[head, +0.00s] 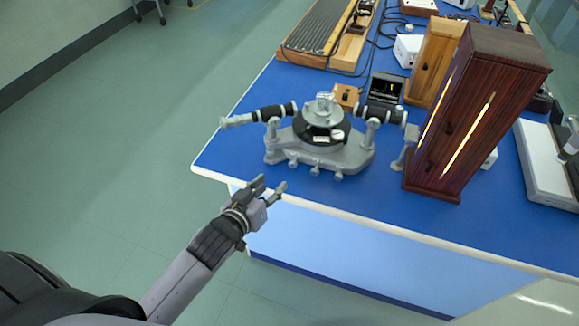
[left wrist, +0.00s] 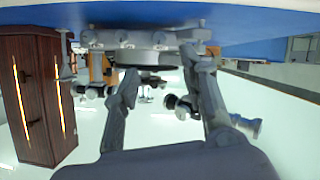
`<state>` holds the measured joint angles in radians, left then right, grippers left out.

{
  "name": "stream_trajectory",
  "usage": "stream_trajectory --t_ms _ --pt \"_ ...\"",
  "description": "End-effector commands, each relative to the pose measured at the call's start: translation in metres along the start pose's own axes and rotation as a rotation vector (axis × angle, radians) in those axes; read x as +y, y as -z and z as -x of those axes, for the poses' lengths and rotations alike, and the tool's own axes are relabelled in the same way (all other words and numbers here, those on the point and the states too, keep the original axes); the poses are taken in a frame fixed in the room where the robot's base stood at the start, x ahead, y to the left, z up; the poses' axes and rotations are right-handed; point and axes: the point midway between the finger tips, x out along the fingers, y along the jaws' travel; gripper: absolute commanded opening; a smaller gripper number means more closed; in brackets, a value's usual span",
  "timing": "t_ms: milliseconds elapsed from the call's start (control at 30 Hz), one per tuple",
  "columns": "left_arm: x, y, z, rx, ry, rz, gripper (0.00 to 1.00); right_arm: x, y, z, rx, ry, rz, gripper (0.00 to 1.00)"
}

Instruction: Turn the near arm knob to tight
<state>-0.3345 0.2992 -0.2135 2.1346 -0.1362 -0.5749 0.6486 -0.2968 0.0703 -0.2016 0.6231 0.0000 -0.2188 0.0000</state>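The spectrometer (head: 320,145) stands near the left front corner of the blue bench. It has a grey base, a dark round table and two horizontal tubes. Several small grey knobs line its front edge, including a middle knob (head: 315,170) and a right one (head: 338,176). I cannot tell which is the near arm knob. My left gripper (head: 269,187) is open and empty, in front of the base and apart from it. In the left wrist view, which is upside down, the open fingers (left wrist: 160,66) point toward the spectrometer base (left wrist: 140,55). My right gripper is not in view.
A tall dark wooden cabinet (head: 470,120) with glowing slits stands right of the spectrometer. A lighter wooden box (head: 432,65), a small wooden block (head: 346,95) and a dark screen device (head: 387,87) stand behind. The floor left of the bench is clear.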

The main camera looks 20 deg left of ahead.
Motion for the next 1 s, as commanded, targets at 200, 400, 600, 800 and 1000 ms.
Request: stream_trajectory --t_ms 200,400,600,800,1000 --pt "0.0 0.002 -0.049 0.002 0.0 -0.001 0.39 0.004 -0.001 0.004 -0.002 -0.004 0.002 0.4" --pt "0.0 0.001 -0.088 0.001 0.001 -0.001 0.39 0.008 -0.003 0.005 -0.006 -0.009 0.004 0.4" --pt "0.0 0.0 -0.113 0.001 0.0 -0.001 0.39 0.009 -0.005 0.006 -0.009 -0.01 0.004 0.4" --pt "0.0 0.0 -0.121 0.001 0.0 -0.001 0.39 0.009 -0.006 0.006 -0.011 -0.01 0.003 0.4" --pt "0.0 0.0 -0.121 0.0 0.0 -0.001 0.39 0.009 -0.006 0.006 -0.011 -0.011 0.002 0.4"
